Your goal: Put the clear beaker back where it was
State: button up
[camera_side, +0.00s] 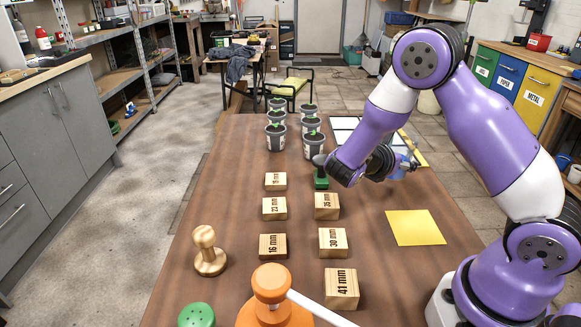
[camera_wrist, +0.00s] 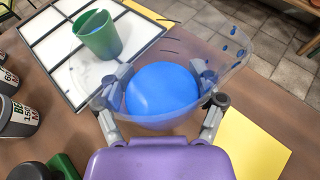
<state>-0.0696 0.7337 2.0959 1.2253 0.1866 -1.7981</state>
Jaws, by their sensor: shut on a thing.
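The clear beaker (camera_wrist: 232,58) is between the fingers of my gripper (camera_wrist: 165,86) in the wrist view, with a round blue area inside it. My gripper is shut on its sides. In the side view the beaker (camera_side: 403,162) shows small and bluish, partly hidden by my gripper (camera_side: 392,164). It is near the white gridded panel (camera_side: 345,124) and beyond the near yellow sheet (camera_side: 415,228). From these views I cannot tell whether its base touches the table.
A green cup (camera_wrist: 98,36) stands on the panel. Several potted plants (camera_side: 314,144) and a dark-handled green-based object (camera_side: 320,178) are to the left. Labelled wooden blocks (camera_side: 333,242) fill the near middle. The near yellow sheet (camera_wrist: 252,146) is bare.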

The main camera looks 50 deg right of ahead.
notch_tip(320, 180, up, 2)
jog(key=m+g, duration=0.2)
send_over(405, 201)
notch_tip(405, 201, down, 3)
jog(key=shift+s+f, duration=0.1)
jog(key=shift+f, duration=2.1)
jog(key=o, duration=1.3)
jog(key=shift+f, duration=0.1)
jog(key=shift+c, duration=0.2)
